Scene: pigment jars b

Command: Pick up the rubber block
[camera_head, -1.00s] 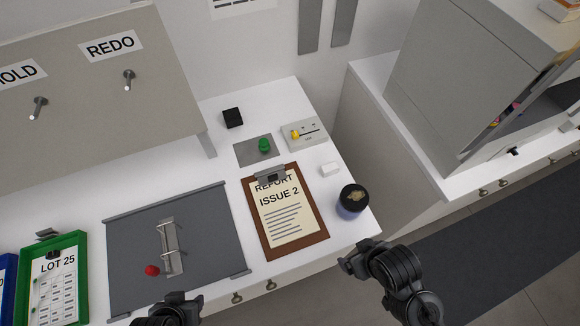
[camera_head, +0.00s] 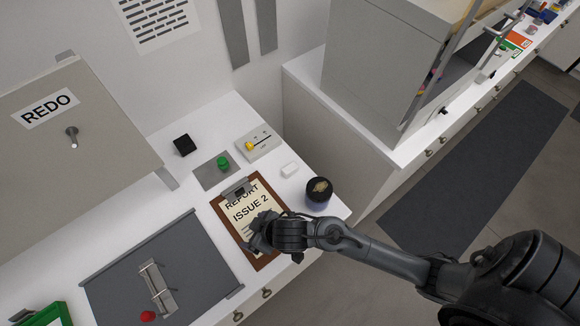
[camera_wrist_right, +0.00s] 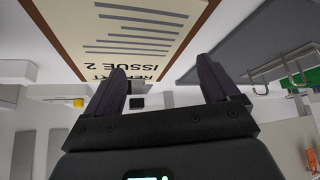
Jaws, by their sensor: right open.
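Two small blocks stand on the white counter, and I cannot tell for sure which one is the rubber block. A black cube (camera_head: 184,145) is at the back left, near the wall. A small white block (camera_head: 290,169) lies to the right, between the slider box and the dark jar. My right gripper (camera_head: 258,232) is over the lower part of the clipboard (camera_head: 222,208), in front of both blocks. In the right wrist view its two fingers (camera_wrist_right: 162,88) are apart with nothing held between them. My left gripper is out of view.
A dark round jar (camera_head: 318,193) stands near the counter's right corner, close to my right forearm. A green knob on a grey plate (camera_head: 208,180) and a slider box with a yellow knob (camera_head: 262,142) stand behind the clipboard. A grey mat (camera_head: 205,260) lies left.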

